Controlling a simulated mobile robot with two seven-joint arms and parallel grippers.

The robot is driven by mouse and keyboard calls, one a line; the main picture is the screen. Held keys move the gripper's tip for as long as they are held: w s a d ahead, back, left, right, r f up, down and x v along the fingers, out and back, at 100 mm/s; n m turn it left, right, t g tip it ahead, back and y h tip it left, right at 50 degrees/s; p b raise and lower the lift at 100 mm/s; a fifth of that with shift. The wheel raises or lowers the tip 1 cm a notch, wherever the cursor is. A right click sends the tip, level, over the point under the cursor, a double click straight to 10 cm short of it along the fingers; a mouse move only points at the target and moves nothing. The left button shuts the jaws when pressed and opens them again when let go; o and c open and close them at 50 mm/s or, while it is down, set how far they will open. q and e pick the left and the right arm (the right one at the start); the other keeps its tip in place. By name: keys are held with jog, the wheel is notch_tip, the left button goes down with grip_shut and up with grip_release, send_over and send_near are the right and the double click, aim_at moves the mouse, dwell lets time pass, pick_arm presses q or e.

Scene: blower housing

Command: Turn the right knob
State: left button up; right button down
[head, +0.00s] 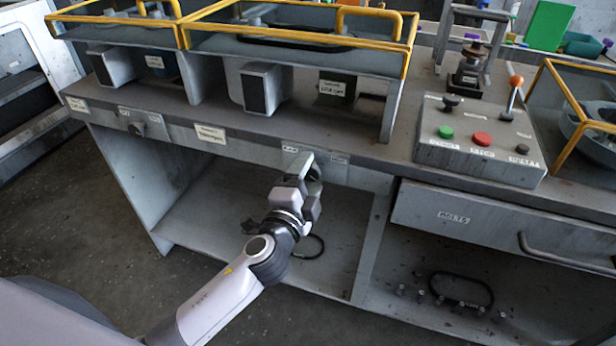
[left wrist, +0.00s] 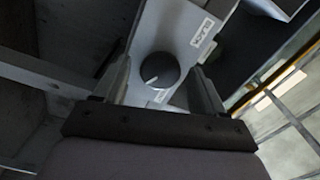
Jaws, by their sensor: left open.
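The right knob is a round dark knob with a pale pointer line. It shows in the left wrist view (left wrist: 160,70), mounted on a grey panel. In the head view my left gripper (head: 310,166) covers it at the bench's front edge. My left gripper is open, and in the left wrist view its two fingers (left wrist: 160,88) stand one on each side of the knob, with visible space around it. I cannot tell how far the fingertips reach past it. My right gripper is not in view.
Another knob (head: 138,129) sits further left on the front edge. Yellow-framed housings (head: 300,36) stand above. A control box (head: 480,142) with buttons and an orange-tipped lever is to the right, over a drawer (head: 500,222). Open shelf space (head: 220,215) lies below.

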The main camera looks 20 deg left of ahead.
pick_arm(q)
jog(key=s, duration=0.7)
jog(key=shift+a, duration=0.15)
jog(key=shift+s, duration=0.1)
dwell(0.4)
jog(key=s+a+f+n+g+p, duration=0.2)
jog(key=s+f+n+g+p, duration=0.1)
jog(key=s+f+n, duration=0.3)
jog(key=s+a+f+n+g+h+p, duration=0.1)
jog(key=s+f+n+g+p, duration=0.3)
jog(key=s, duration=0.6)
notch_tip(320, 180, down, 2)
jog(key=a+n+p, duration=0.1)
jog(key=n, duration=0.2)
jog(key=shift+s+a+f+g+h, duration=0.2)
jog(key=shift+s+a+g+h, duration=0.05)
jog(key=shift+s+g+h, duration=0.1)
dwell(0.4)
